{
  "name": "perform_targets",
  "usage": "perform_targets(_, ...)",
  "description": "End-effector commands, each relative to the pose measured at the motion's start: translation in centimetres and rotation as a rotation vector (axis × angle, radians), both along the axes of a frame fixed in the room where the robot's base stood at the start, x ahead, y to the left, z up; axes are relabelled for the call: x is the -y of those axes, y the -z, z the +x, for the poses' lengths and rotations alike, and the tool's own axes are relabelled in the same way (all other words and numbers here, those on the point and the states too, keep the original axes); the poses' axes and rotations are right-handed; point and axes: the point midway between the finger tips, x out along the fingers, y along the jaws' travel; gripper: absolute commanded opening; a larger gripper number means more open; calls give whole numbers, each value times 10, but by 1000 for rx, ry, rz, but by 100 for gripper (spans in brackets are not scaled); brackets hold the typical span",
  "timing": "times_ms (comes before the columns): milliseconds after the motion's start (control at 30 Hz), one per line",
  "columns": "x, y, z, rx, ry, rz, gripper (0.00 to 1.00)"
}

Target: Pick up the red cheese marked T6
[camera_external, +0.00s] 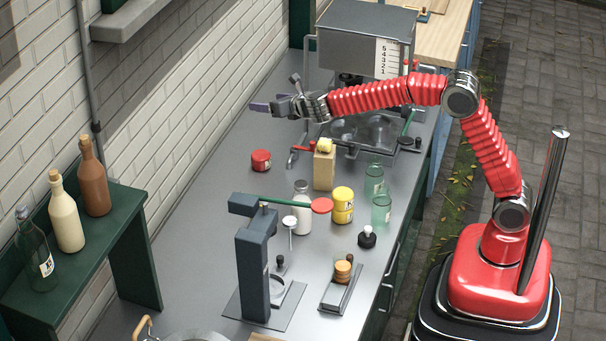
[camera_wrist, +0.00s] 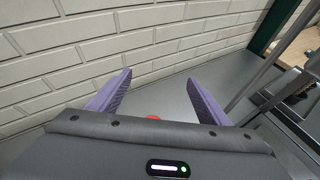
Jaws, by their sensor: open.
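The red cheese (camera_external: 261,161) is a short round piece on the grey counter, near the brick wall, in the external view. Its marking is too small to read. In the wrist view a sliver of something red (camera_wrist: 153,117), likely this cheese, shows low between the fingers; my gripper body hides the rest. My gripper (camera_external: 268,107) has purple fingers and is held out above the counter toward the wall, above the cheese in the picture and apart from it. The wrist view shows my gripper (camera_wrist: 158,82) open, with nothing between the fingertips.
A wooden block (camera_external: 324,169) with a yellow piece on top stands right of the cheese. A grey machine (camera_external: 365,40) stands behind. Counter left of the cheese is clear.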

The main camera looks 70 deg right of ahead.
Motion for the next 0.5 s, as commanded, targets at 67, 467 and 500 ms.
perform_targets(67,-3,6,9,-16,-28,-38,71)
perform_targets(467,-5,60,15,-34,-54,-77,71)
perform_targets(500,-5,67,15,-35,-55,-76,71)
